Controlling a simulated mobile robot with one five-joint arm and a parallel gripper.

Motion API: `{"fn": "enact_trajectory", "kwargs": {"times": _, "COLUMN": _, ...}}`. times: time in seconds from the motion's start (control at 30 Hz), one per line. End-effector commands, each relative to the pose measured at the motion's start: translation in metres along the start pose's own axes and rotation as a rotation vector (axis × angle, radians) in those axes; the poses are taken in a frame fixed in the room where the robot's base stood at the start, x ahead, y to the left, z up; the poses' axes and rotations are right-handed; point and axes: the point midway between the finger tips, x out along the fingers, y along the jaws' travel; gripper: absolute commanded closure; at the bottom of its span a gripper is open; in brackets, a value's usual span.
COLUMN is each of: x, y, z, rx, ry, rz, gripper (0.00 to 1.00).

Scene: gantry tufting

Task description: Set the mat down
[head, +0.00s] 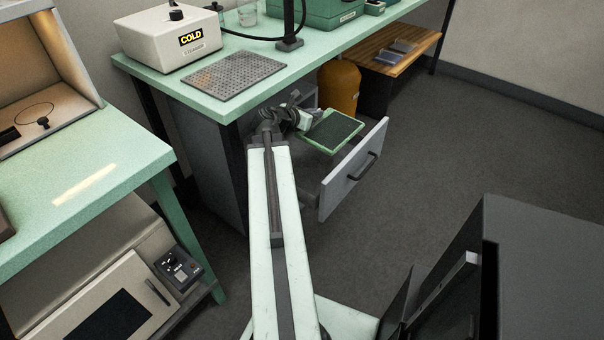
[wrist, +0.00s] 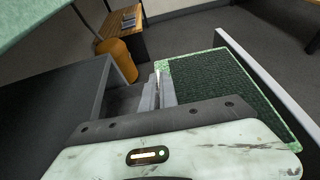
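The mat (head: 333,130) is a flat dark green panel with a pale green rim. It is over the open drawer (head: 352,170) under the far bench, a little tilted in the picture. In the wrist view the mat (wrist: 222,88) fills the right side, close to the camera. My gripper (head: 307,119) is at the mat's left edge, and its fingers (wrist: 163,90) appear closed on the rim. The drawer's grey front shows to the right of the mat. The drawer's floor below the mat is mostly hidden.
An orange cylinder (head: 339,86) and a wooden shelf (head: 400,58) stand behind the drawer. Open floor lies right of the drawer; a dark cabinet (head: 545,260) is nearer.

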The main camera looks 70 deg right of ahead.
Motion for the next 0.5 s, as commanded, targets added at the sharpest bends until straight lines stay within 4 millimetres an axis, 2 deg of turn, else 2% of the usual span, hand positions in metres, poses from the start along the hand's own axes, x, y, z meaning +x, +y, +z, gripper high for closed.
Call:
{"fn": "enact_trajectory", "kwargs": {"times": 0.03, "x": 0.008, "y": 0.005, "z": -0.018, "rx": -0.004, "ry": 0.001, "rz": 0.010, "gripper": 1.00}}
{"fn": "enact_trajectory", "kwargs": {"times": 0.33, "x": 0.008, "y": 0.014, "z": -0.026, "rx": -0.014, "ry": 0.002, "rz": 0.032, "gripper": 1.00}}
{"fn": "enact_trajectory", "kwargs": {"times": 0.5, "x": 0.019, "y": 0.014, "z": -0.053, "rx": -0.014, "ry": 0.002, "rz": 0.032, "gripper": 1.00}}
